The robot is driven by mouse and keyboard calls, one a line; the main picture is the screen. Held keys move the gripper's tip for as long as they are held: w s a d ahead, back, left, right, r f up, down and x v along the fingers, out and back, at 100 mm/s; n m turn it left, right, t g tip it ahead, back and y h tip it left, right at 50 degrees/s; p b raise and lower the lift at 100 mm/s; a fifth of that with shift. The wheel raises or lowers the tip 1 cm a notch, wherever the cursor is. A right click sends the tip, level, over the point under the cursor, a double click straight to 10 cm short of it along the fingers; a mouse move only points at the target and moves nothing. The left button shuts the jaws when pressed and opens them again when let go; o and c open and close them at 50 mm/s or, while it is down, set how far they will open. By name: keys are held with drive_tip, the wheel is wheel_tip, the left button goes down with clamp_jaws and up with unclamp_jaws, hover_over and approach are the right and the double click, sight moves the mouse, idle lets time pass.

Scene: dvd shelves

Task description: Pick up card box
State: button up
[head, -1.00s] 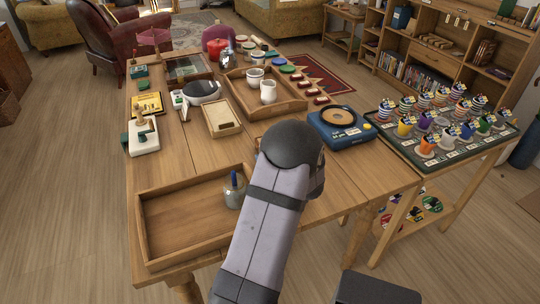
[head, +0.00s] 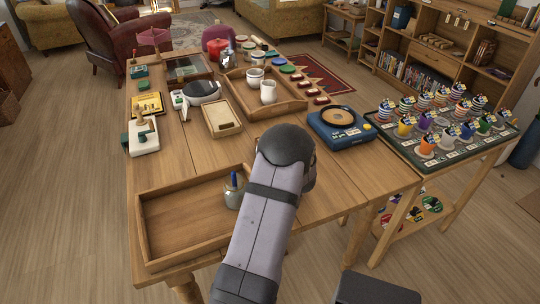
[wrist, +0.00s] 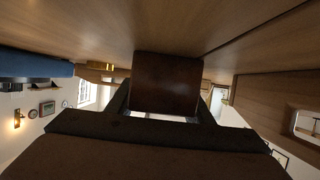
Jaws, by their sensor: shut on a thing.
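In the wrist view, a dark brown box (wrist: 167,84), which I take to be the card box, sits between the two fingers of my gripper (wrist: 164,100). The fingers are shut on its sides. Its markings cannot be made out. The wooden surface fills the top of this view, close to the box; I cannot tell whether they touch. In the head view, my arm reaches over the front part of the table (head: 185,165) and hides my gripper and the box.
An open wooden tray (head: 160,264) with a small jar (head: 235,191) stands left of my arm. A blue record player (head: 340,127) stands right. A cream tray (head: 221,118) and a wooden tray holding white cups (head: 268,92) lie beyond. Bare tabletop shows around the arm.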

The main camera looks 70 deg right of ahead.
drive_tip(key=shift+r, duration=0.2)
wheel_tip(320, 180, up, 10)
drive_tip(key=shift+f+p, duration=0.1)
drive_tip(key=shift+p, duration=0.6)
